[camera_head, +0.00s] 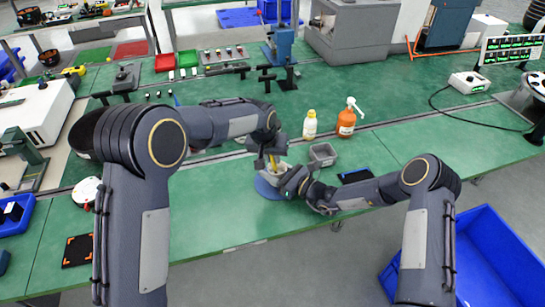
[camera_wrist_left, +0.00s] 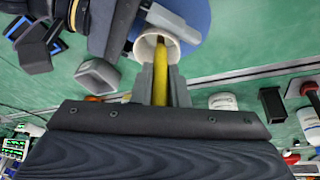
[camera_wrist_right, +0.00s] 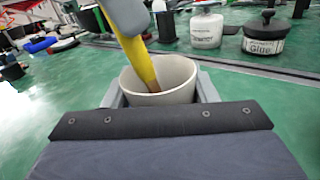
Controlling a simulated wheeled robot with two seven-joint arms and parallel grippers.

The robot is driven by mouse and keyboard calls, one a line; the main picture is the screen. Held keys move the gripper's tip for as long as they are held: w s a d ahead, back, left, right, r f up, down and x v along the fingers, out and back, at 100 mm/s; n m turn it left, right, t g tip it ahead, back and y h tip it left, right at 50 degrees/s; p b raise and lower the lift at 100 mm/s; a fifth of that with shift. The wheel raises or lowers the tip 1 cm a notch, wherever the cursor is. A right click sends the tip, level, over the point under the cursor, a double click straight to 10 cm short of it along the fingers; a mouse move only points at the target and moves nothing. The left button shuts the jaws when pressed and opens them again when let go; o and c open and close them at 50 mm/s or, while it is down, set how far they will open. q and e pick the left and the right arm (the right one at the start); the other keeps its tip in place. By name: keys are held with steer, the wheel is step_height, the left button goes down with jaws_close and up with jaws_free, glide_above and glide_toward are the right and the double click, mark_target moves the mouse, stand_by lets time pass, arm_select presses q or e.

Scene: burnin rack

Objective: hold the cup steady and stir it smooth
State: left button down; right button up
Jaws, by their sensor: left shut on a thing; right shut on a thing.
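A white cup (camera_head: 280,171) stands at the blue round mat (camera_head: 268,190) on the green bench. My right gripper (camera_head: 287,180) is shut on the cup, one finger on each side in the right wrist view, where the cup (camera_wrist_right: 182,78) looks upright. My left gripper (camera_head: 268,161) is above it, shut on a yellow stirring stick (camera_wrist_right: 142,62). The stick leans, with its lower end inside the cup; it also shows in the left wrist view (camera_wrist_left: 161,80). The stick's tip and the cup's contents are hard to make out.
A grey open container (camera_head: 323,154) stands right of the cup. A yellow-capped bottle (camera_head: 309,126) and an orange pump bottle (camera_head: 347,121) stand behind. A dark blue flat pad (camera_head: 356,175) lies at right.

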arm_select(q)
steer(key=shift+r, duration=0.1)
steer(key=shift+w+v, duration=0.2)
steer(key=shift+v, duration=1)
steer(key=shift+w+v, duration=0.15)
steer(key=shift+v, duration=1.05)
steer(key=shift+w+v, duration=0.2)
steer(key=shift+v, duration=0.95)
steer(key=shift+d+r, duration=0.1)
steer(key=shift+r, duration=0.1)
steer(key=shift+r, duration=2.5)
arm_select(e)
steer(key=o, duration=1.1)
steer(key=shift+c, duration=0.2)
steer(key=v, duration=1.2)
